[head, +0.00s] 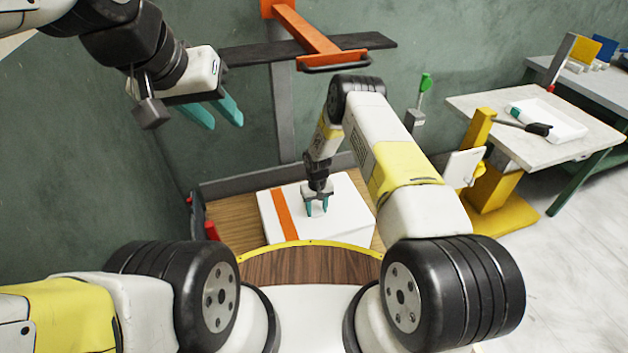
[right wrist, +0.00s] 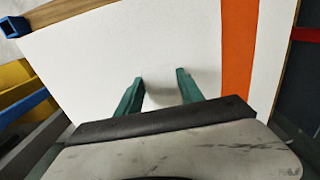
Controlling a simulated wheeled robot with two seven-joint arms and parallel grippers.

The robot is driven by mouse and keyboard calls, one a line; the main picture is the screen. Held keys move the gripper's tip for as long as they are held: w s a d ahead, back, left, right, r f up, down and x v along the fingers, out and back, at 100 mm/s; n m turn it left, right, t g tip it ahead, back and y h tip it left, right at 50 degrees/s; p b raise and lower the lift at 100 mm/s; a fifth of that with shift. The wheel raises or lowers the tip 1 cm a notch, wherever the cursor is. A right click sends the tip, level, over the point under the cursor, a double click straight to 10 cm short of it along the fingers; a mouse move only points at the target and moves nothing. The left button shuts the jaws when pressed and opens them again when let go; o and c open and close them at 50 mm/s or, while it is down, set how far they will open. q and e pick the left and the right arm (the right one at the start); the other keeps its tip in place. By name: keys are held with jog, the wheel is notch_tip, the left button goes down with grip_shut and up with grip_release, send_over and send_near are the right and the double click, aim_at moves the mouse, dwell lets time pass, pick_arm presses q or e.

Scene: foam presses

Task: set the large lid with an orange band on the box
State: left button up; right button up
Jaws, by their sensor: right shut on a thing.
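The large white lid with an orange band (head: 350,207) is over the wooden bench top in the head view. In the right wrist view the lid (right wrist: 95,65) fills most of the picture, with its orange band (right wrist: 239,50) to the right. My right gripper (head: 317,210) points down at the middle of the lid and is shut on a pale raised grip there, between its teal fingers (right wrist: 162,88). I cannot make out a separate box under the lid, nor tell whether the lid rests on something. My left gripper (head: 220,113) is open and empty, high at the left.
The wooden bench top (head: 232,214) shows around the lid. Behind it stands a grey post (head: 283,110) with a dark crossbar and an orange lever (head: 308,30). A red part (head: 211,230) is at the left edge. A yellow stand (head: 490,185) and a table (head: 550,130) are right.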

jog(key=shift+f, duration=0.3)
jog(key=o, duration=1.5)
jog(key=shift+c, duration=0.2)
